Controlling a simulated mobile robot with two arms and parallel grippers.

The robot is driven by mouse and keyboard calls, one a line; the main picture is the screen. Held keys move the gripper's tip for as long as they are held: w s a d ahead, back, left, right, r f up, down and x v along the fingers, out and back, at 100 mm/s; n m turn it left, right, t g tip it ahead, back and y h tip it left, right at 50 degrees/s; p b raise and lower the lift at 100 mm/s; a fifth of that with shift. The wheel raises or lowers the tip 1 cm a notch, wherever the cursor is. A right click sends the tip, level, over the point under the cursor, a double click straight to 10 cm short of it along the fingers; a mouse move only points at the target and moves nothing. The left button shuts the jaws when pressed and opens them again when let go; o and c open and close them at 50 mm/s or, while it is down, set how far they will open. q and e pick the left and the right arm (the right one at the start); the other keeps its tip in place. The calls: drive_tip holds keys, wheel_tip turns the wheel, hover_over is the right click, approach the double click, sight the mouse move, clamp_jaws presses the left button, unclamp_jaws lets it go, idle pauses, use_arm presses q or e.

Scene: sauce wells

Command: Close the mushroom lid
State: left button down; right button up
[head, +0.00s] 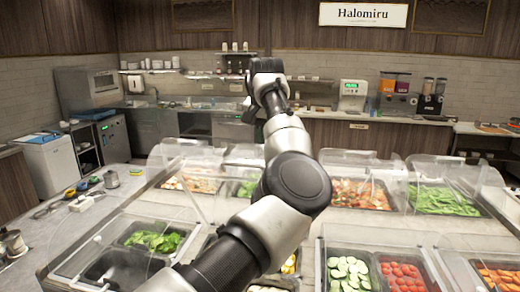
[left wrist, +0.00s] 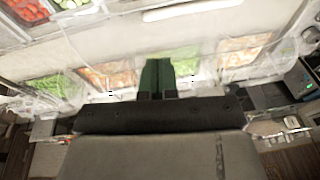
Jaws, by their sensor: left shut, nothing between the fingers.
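Clear curved lids cover or stand over wells in the counter. The back-left well (head: 190,184) holds pale, tan and reddish pieces that may be mushrooms; I cannot tell for sure. Its clear lid (head: 178,153) shows as a curved shell above its far side; its exact angle is unclear. The well also shows in the left wrist view (left wrist: 245,50). My left arm reaches over the middle of the counter, with the dark left gripper (head: 252,108) beyond the back row. Its green fingers (left wrist: 157,70) are together and empty, in front of a green-filled well. My right gripper is out of view.
Other back wells hold greens (head: 440,199) and mixed orange-red pieces (head: 360,193). Front wells hold cucumber (head: 349,273), tomatoes (head: 402,276) and leaves (head: 153,241). Clear covers rise around them.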

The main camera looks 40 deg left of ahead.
use_arm(q)
wheel_tip(320, 180, down, 3)
drive_tip(key=shift+d+f+p, duration=0.1)
drive_tip(key=shift+f+p, duration=0.1)
drive_tip(key=shift+p, duration=0.25)
drive_tip(key=shift+s+d+f, duration=0.1)
drive_tip(key=shift+s+f, duration=0.05)
drive_tip(key=shift+s, duration=0.25)
drive_tip(key=shift+s+f, duration=0.15)
drive_tip(key=shift+s, duration=0.15)
drive_tip(key=shift+s+d+f, duration=0.1)
drive_tip(key=shift+s, duration=0.05)
drive_tip(key=shift+w+f, duration=0.15)
drive_tip(key=shift+w, duration=0.05)
drive_tip(key=shift+f, duration=0.1)
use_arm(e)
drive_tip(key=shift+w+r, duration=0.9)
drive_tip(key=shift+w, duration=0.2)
